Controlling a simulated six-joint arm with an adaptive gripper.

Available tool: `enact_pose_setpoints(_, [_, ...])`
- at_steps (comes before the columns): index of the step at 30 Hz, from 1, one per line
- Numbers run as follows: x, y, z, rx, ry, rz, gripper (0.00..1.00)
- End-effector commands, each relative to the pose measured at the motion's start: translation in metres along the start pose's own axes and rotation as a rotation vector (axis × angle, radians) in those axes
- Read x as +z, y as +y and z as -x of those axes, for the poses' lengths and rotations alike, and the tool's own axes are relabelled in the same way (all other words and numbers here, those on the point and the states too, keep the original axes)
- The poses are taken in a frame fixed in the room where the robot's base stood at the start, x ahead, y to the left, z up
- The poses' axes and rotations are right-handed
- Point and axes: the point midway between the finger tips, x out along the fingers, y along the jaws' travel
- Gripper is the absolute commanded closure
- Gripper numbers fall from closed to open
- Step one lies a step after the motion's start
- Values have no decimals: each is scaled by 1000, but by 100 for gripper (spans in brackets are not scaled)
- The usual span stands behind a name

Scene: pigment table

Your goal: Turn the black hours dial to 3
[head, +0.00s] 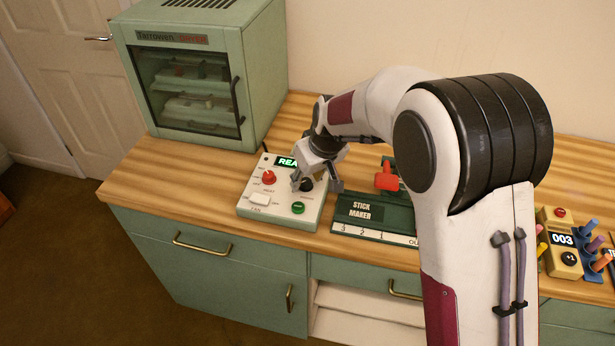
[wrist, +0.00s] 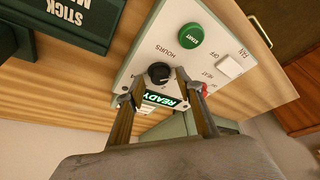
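The black hours dial (wrist: 158,72) sits on a pale control panel (wrist: 205,62), beside the word HOURS. In the head view the dial (head: 306,185) shows between the fingers of my gripper (head: 317,186). In the wrist view my gripper (wrist: 154,82) is open, with a finger on each side of the dial. I see gaps there, and cannot tell whether either finger touches it. The dial's setting is too small to read. The panel's display (wrist: 160,100) reads READY, partly hidden by a finger.
The panel also has a green START button (head: 298,208), a red knob (head: 269,177) and a white FAN switch (head: 259,200). The green stick maker (head: 362,211) stands close on the right. Bare wooden counter (head: 190,165) lies left of the panel.

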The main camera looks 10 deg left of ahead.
Motion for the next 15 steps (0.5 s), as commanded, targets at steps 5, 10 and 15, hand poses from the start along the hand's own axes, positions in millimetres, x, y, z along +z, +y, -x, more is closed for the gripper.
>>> enact_pose_setpoints(5, [0,0,0,0,0,0,64])
enact_pose_setpoints(10, [0,0,0,0,0,0,100])
enact_pose_setpoints(15, [0,0,0,0,0,0,100])
